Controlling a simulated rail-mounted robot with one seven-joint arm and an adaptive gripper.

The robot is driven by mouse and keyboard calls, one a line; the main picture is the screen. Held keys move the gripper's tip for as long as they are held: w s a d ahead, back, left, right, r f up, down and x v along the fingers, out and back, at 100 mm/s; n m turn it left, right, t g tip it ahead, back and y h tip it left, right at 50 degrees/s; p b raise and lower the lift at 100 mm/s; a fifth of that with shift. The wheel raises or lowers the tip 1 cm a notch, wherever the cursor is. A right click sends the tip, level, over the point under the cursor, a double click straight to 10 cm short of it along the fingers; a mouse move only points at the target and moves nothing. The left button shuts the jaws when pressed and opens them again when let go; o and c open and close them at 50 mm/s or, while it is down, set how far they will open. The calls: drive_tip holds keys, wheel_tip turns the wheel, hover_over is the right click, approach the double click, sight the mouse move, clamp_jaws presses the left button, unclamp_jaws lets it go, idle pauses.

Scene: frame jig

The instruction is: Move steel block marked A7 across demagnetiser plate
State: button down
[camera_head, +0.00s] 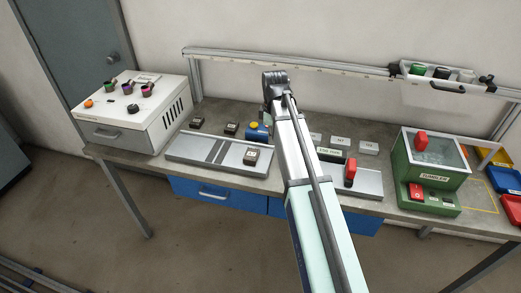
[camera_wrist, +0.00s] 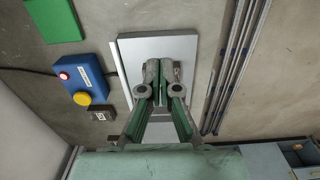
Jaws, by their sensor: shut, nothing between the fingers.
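The demagnetiser plate (camera_head: 190,148) is a long light-grey slab with dark stripes near its middle, left of my arm in the head view. A dark block with a pale label (camera_head: 251,157) sits on its right part; I cannot read the mark. Two more dark labelled blocks, one (camera_head: 197,123) at left and one (camera_head: 231,128) nearer the middle, stand behind the plate. In the wrist view my gripper (camera_wrist: 162,64) points down over a grey plate (camera_wrist: 132,48), shut and empty, and hides its middle. One dark block (camera_wrist: 101,115) shows left of the fingers.
A blue box with a yellow button (camera_wrist: 82,98) and red lamp stands beside the plate. Right of my arm are a grey plate with a red-handled piece (camera_head: 350,170), pale labelled blocks (camera_head: 368,148) and a green tumbler (camera_head: 434,178). A white cabinet (camera_head: 135,118) stands at left.

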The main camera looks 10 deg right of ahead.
sight(261, 160)
wheel_tip(261, 160, down, 10)
drive_tip(key=p, duration=0.3)
drive_tip(key=shift+s, duration=0.1)
drive_tip(key=shift+w+a+r+p, duration=0.15)
drive_tip(key=shift+w+a+p, duration=0.45)
drive_tip(key=shift+a, duration=0.5)
drive_tip(key=shift+w+a, duration=0.35)
drive_tip(key=shift+a, duration=0.35)
drive_tip(key=shift+w, duration=0.15)
